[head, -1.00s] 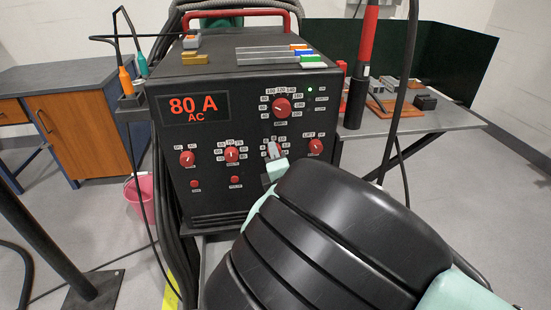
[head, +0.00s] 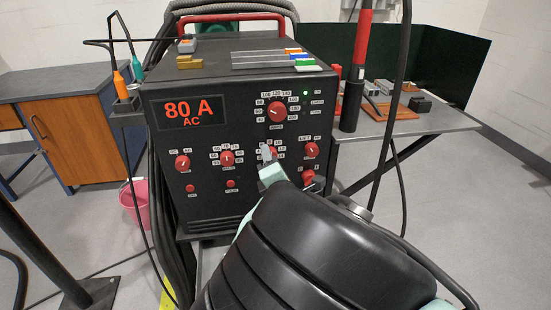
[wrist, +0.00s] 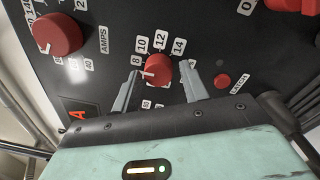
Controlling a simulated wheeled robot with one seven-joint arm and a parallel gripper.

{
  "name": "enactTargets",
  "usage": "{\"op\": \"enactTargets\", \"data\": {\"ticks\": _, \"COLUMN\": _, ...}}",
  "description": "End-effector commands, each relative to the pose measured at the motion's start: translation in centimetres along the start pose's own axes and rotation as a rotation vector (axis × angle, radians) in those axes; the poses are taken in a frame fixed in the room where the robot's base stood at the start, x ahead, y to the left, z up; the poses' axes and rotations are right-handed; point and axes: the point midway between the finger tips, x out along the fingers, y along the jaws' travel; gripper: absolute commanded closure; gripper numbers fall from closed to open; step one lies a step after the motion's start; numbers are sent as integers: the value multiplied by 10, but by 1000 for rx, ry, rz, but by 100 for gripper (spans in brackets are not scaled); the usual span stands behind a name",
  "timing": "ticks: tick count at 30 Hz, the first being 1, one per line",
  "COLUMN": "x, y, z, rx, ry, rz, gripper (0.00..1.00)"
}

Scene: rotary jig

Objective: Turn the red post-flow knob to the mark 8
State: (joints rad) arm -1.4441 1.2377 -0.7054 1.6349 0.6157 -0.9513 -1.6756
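The red post-flow knob (wrist: 158,70) is on the black front panel of the welder, in the middle of the wrist view. Its white pointer line points left, close to the mark 8 (wrist: 136,59), seemingly a little below it. Marks 10, 12 and 14 run around its top. My gripper (wrist: 161,72) is open, with one grey finger on each side of the knob. A gap shows between the knob and the right finger; the left finger is closer. In the head view my gripper (head: 267,156) covers most of this knob and some of its marks.
The AMPS knob (wrist: 57,35) and a small red LATCH button (wrist: 221,80) flank the knob. Other red knobs, such as the one at left (head: 182,162), share the panel. A torch (head: 357,75) and its cable hang right of the welder (head: 200,205).

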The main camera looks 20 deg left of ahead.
Motion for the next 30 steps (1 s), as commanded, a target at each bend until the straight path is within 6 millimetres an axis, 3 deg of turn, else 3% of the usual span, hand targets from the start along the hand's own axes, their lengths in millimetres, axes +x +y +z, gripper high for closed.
{"op": "enactTargets", "data": {"ticks": 9, "x": 0, "y": 0, "z": 0, "rx": 1, "ry": -1, "rz": 1, "gripper": 47}}
{"op": "enactTargets", "data": {"ticks": 13, "x": -10, "y": 1, "z": 0, "rx": 0, "ry": 1, "rz": -1, "gripper": 47}}
{"op": "enactTargets", "data": {"ticks": 24, "x": -82, "y": 2, "z": 0, "rx": -1, "ry": 2, "rz": -3, "gripper": 47}}
{"op": "enactTargets", "data": {"ticks": 30, "x": -110, "y": 1, "z": 0, "rx": 0, "ry": 1, "rz": -1, "gripper": 47}}
